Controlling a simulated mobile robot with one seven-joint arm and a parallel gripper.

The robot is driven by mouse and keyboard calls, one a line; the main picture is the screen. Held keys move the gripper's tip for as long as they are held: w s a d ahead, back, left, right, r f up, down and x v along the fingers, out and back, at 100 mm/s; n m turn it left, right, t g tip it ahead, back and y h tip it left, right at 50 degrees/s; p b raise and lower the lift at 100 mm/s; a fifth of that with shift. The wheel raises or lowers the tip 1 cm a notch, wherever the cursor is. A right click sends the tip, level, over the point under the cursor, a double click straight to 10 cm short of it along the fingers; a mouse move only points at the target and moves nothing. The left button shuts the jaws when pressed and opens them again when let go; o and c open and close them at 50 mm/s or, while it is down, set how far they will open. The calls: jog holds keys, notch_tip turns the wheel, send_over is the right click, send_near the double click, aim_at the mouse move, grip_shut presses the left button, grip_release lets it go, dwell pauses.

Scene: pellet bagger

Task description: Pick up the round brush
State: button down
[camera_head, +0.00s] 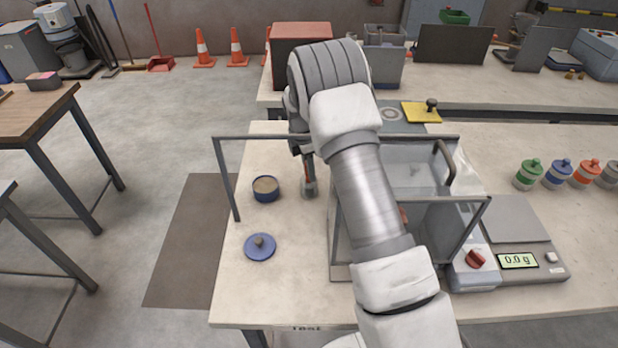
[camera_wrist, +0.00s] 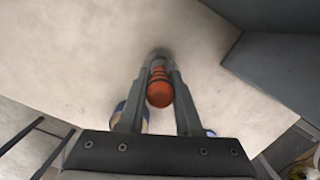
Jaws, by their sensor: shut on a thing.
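The round brush has an orange-red handle that shows between the two fingers in the wrist view (camera_wrist: 159,92). In the head view its lower grey part (camera_head: 309,190) shows just below my gripper (camera_head: 308,172), over the pale table. My gripper (camera_wrist: 159,68) is shut on the brush, which is roughly upright. I cannot tell whether its lower end touches the table. My arm hides part of the bagging machine (camera_head: 415,172) to the right.
A blue tub of pellets (camera_head: 265,189) stands just left of the brush, with a blue lid (camera_head: 260,247) nearer the front. A thin grey frame (camera_head: 226,180) rises at the left. A scale (camera_head: 518,261) and coloured-lid jars (camera_head: 558,174) stand right.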

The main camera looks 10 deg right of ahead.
jog(key=shift+r, duration=0.15)
notch_tip(320, 180, up, 10)
jog(key=shift+f+b, duration=0.1)
jog(key=shift+b, duration=0.3)
dwell(1.7)
